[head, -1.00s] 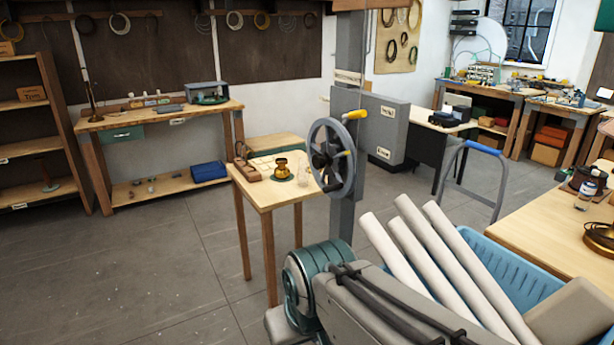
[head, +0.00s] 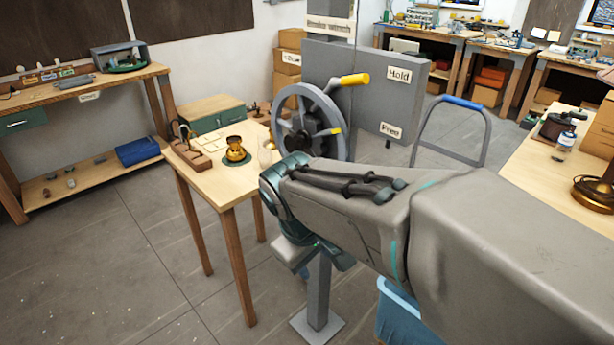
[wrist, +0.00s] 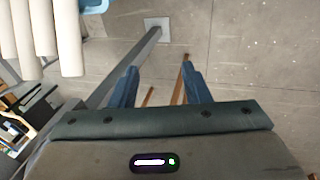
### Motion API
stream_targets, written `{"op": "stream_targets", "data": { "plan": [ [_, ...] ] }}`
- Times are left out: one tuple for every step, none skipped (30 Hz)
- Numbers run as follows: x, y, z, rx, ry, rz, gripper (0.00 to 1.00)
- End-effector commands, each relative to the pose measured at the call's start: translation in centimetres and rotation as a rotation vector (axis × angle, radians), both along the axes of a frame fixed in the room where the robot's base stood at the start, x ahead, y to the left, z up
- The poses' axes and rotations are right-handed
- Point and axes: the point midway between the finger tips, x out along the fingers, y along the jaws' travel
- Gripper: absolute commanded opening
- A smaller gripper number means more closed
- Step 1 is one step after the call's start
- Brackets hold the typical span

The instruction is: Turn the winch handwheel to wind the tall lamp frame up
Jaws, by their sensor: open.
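The grey winch handwheel (head: 299,139) stands upright on a grey post (head: 320,292). It has a yellow crank handle (head: 354,80) at its upper right. A smaller yellow-tipped lever (head: 330,132) shows in front of the wheel. A grey panel behind carries a "Hold" label (head: 399,74) and a "Free" label (head: 390,129). My gripper (wrist: 159,75) is open and empty in the wrist view, pointing down toward the floor with the post beside it. In the head view my arm hides the wheel's lower edge, and my gripper is mostly hidden. I cannot identify the tall lamp frame.
A small wooden table (head: 215,190) with a brass lamp part (head: 235,150) stands left of the post. A bench (head: 570,175) is at right, with a blue-handled trolley (head: 465,103) behind. Pale tubes (wrist: 40,35) show in the wrist view. Floor at left is clear.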

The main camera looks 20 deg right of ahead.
Motion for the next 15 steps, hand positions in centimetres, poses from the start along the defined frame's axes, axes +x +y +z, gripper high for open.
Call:
{"op": "stream_targets", "data": {
  "plan": [
    [1.3, -1.0, -1.7, -0.08, 0.063, 0.069, 0.43],
    [2.0, -1.6, -2.1, -0.131, 0.096, 0.111, 0.43],
    [3.0, -2.5, -2.7, -0.198, 0.142, 0.165, 0.43],
    [3.8, -3.0, -3.0, -0.248, 0.174, 0.205, 0.43],
    [4.7, -3.6, -3.4, -0.301, 0.21, 0.246, 0.43],
    [5.8, -4.3, -3.8, -0.369, 0.255, 0.3, 0.43],
    [6.8, -4.7, -4.1, -0.421, 0.288, 0.338, 0.43],
    [7.7, -5.1, -4.4, -0.475, 0.322, 0.379, 0.43],
    [9.1, -5.6, -4.7, -0.547, 0.368, 0.431, 0.43],
    [10.1, -5.9, -4.9, -0.602, 0.401, 0.468, 0.43],
    [11.2, -6.1, -5.2, -0.657, 0.436, 0.507, 0.43],
    [12.7, -6.3, -5.5, -0.733, 0.481, 0.556, 0.43],
    [13.8, -6.3, -5.7, -0.79, 0.515, 0.593, 0.43],
    [15.0, -6.3, -5.9, -0.848, 0.548, 0.627, 0.43],
    [16.5, -6.2, -6.1, -0.924, 0.59, 0.672, 0.43]
  ]
}}
